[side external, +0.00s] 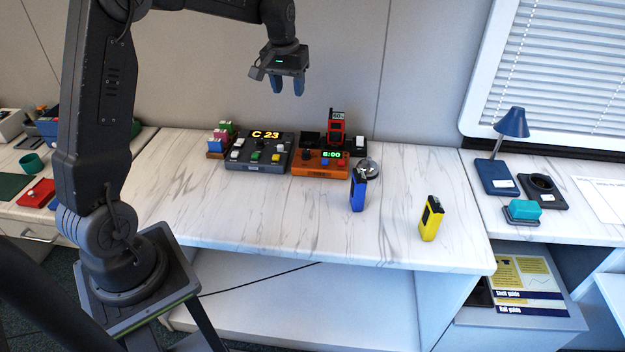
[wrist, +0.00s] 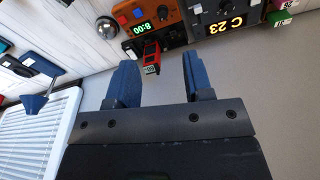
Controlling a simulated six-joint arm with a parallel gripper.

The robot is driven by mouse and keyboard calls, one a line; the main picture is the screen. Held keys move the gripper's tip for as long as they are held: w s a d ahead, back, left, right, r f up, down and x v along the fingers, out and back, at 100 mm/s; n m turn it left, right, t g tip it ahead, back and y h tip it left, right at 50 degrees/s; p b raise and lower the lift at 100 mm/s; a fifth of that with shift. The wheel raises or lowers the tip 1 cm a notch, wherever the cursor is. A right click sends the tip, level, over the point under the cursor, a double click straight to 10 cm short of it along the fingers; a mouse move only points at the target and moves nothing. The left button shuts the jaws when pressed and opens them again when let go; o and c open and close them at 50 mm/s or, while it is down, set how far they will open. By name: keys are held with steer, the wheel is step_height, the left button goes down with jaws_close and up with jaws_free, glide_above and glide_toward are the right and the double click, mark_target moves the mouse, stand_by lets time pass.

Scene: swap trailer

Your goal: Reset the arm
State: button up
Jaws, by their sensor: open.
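My gripper (side external: 287,87) hangs high above the back of the white marbled table (side external: 200,213), pointing down. Its two blue fingers are apart with nothing between them. They also show in the wrist view (wrist: 160,82), with the wall and part of the table behind them. In the side view the gripper is above and behind the grey device (side external: 259,172) with the lit sign "C 23". It touches nothing.
An orange device (side external: 318,170) reads 8:00. A red handset (side external: 337,128) stands upright behind it. A blue handset (side external: 358,190) and a yellow handset (side external: 432,219) stand on the table. A blue lamp (side external: 512,122) is at right. The table's front left is clear.

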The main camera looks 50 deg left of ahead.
steer(key=s+d+r+m+t, duration=0.2)
steer(key=s+d+r, duration=0.2)
steer(key=s+d, duration=0.4)
steer(key=s+d+r+m+t, duration=0.1)
steer(key=s+d+r+m, duration=0.25)
steer(key=s+d, duration=0.55)
steer(key=s+d+f+m+t, duration=0.1)
steer(key=s+d+f, duration=0.1)
steer(key=s, duration=0.6)
steer(key=shift+s+d+f+h, duration=0.25)
steer(key=shift+d+f+h, duration=0.05)
steer(key=shift+d, duration=0.45)
steer(key=shift+c, duration=0.5)
